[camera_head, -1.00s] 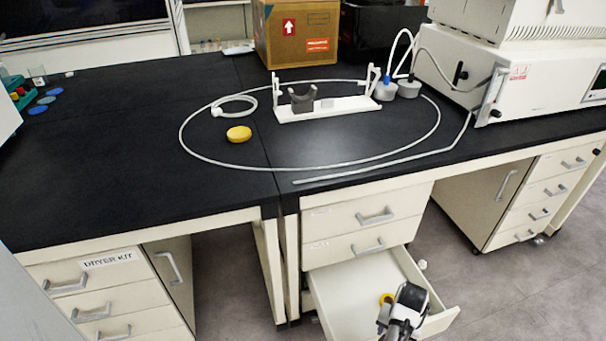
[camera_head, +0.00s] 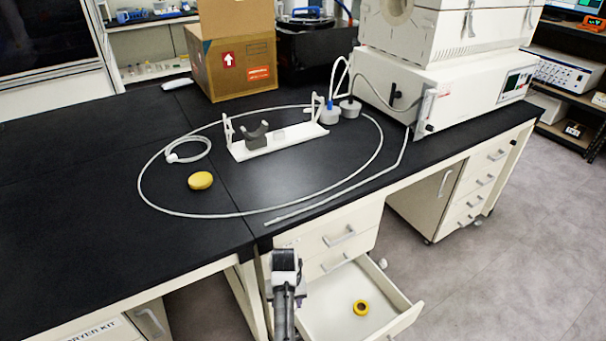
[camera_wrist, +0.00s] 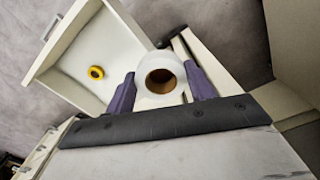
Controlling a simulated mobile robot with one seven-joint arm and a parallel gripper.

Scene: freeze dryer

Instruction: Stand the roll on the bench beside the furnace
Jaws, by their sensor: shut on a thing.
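A white roll with a brown core (camera_wrist: 160,83) sits between the two purple fingers of my gripper (camera_wrist: 163,88) in the wrist view. The fingers are shut on its sides, and the open end of the core faces the camera. In the head view my gripper (camera_head: 285,262) is in front of the bench's front edge, left of the open drawer; the roll cannot be made out clearly there. The white furnace (camera_head: 440,35) stands at the back right of the black bench (camera_head: 100,190), on top of a white unit with a display.
The open drawer (camera_head: 335,312) holds a yellow ring (camera_head: 361,307), also in the wrist view (camera_wrist: 96,72). A white tube loop (camera_head: 150,208) surrounds a white stand (camera_head: 285,143) and a yellow disc (camera_head: 201,180). A cardboard box (camera_head: 235,65) stands behind. The left bench top is clear.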

